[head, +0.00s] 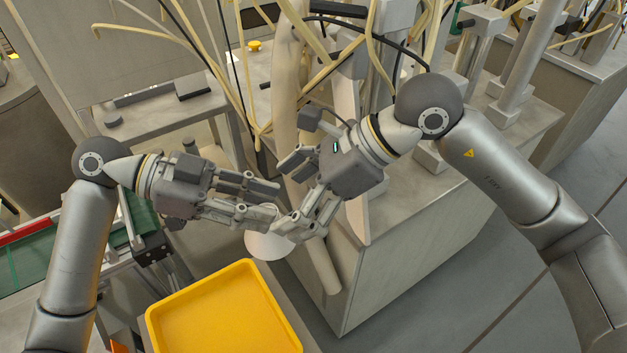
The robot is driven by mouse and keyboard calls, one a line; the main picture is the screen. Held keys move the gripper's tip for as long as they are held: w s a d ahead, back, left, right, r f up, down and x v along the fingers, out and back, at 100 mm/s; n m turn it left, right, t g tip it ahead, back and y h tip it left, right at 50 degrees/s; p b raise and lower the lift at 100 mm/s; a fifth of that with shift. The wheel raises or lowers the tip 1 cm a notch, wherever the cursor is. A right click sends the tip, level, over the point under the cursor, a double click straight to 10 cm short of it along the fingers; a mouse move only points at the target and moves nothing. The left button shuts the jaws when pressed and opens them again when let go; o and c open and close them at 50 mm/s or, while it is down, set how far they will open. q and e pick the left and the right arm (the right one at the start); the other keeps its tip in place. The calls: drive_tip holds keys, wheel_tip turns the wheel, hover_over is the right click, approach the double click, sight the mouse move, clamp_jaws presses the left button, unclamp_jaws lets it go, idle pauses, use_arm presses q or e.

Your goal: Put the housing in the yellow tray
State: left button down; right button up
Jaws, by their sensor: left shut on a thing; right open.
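The white, rounded housing (269,246) shows beneath the fingers, just beyond the far edge of the yellow tray (160,323). Its upper part is hidden behind the fingers. My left gripper (266,212) comes in from the left and is shut on the housing. My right gripper (298,228) comes in from the upper right and is open, with its fingers pointing down and left, close to the housing. The fingers of both grippers overlap in the picture; whether the right one touches the housing I cannot tell. The visible part of the tray is empty.
A green conveyor (25,262) with a red strip runs at the left. A grey machine cabinet (425,230) with tubes and hoses stands behind and right of the grippers. Open floor (500,320) lies at the lower right.

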sight(270, 246)
drive_tip(key=x, duration=0.6)
drive_tip(key=shift+a+f, duration=0.2)
